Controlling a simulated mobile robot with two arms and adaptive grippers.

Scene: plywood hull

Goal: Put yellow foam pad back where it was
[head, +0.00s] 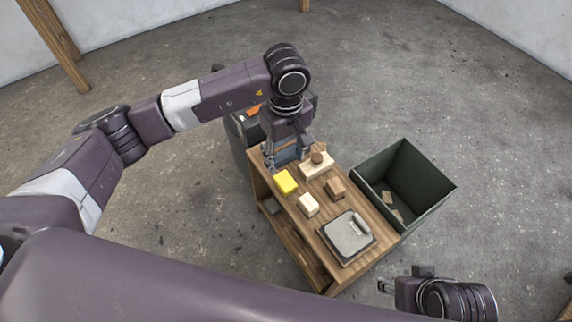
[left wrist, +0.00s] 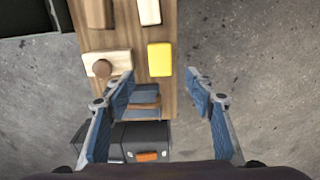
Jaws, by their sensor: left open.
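The yellow foam pad (head: 285,181) lies flat on the wooden bench (head: 290,222), near its left edge in the head view. It also shows in the left wrist view (left wrist: 160,58), near the bench's right edge there. My left gripper (head: 287,158) is over the far end of the bench, beyond the pad. In the left wrist view its fingers are wide apart with nothing held between them, and the pad appears ahead of the fingertips. My right gripper (head: 386,286) is at the lower right, away from the bench; its finger opening is too small to judge.
The bench also holds a sanding block with a round knob (head: 317,160), a brown block (head: 335,188), a pale block (head: 307,206) and a grey float (head: 348,236). A dark open bin (head: 425,207) stands right of the bench. A dark toolbox (left wrist: 145,137) stands at the bench's far end.

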